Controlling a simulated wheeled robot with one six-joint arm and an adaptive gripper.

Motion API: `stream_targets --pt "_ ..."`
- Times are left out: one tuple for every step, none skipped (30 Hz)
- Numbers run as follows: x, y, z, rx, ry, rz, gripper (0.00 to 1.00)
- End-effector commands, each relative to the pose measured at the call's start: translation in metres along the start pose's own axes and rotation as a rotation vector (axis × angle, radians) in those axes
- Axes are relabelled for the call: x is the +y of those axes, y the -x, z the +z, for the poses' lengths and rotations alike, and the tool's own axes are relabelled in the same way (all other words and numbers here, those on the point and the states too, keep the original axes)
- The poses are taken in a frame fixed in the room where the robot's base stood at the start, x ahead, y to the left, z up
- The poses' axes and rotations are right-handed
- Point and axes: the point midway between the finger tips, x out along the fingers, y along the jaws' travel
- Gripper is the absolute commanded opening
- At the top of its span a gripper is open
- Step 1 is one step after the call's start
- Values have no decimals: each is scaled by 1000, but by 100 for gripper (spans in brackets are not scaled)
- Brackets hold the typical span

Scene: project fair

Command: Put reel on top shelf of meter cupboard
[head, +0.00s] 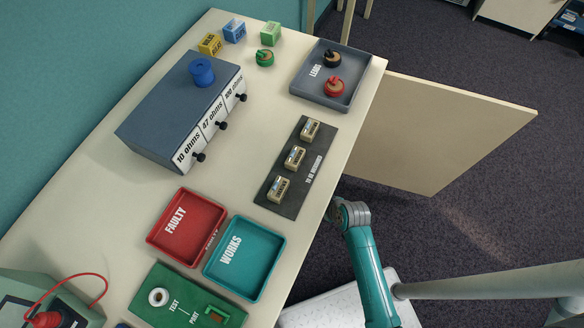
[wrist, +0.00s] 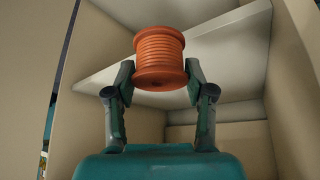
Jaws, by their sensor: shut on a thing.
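An orange ribbed reel (wrist: 160,58) is held upright between the fingertips of my gripper (wrist: 160,78) in the wrist view. The gripper is shut on its sides. Behind the reel is the beige inside of a cupboard, with a pale shelf board (wrist: 112,76) crossing behind it. The reel overlaps the board in the picture; I cannot tell whether they touch. In the head view my gripper and the orange reel are hidden; only part of my arm shows beside the bench edge.
The bench (head: 130,125) carries a drawer unit (head: 160,120) with a blue reel (head: 201,72) on top, a leads tray (head: 308,88), a red tray (head: 186,222) and a teal tray (head: 244,258). A beige panel (head: 440,130) juts out right of the bench. Cupboard side walls (wrist: 100,40) flank my gripper.

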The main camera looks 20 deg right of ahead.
Motion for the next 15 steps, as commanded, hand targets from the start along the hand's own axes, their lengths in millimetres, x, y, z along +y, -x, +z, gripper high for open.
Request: stream_targets --pt "0 -6 -14 4 3 -1 16" --pt "0 -10 -20 4 4 -1 16" --pt "0 -14 -28 4 3 -1 16" --pt "0 -18 -34 4 3 -1 16" --pt "0 -22 -40 3 3 -1 16" --pt "0 -26 -48 4 2 -1 16" --pt "0 -30 -54 2 2 -1 16" --pt "0 -33 -60 4 3 -1 16" --pt "0 -38 -67 2 2 -2 16" --pt "0 -41 -74 3 1 -1 16" --pt "0 -44 -79 2 1 -1 16" --pt "0 -49 -88 3 2 -1 16" --pt "0 -52 -93 2 2 -1 16" --pt "0 -56 -99 2 2 -1 16" --pt "0 -60 -106 2 1 -1 16"
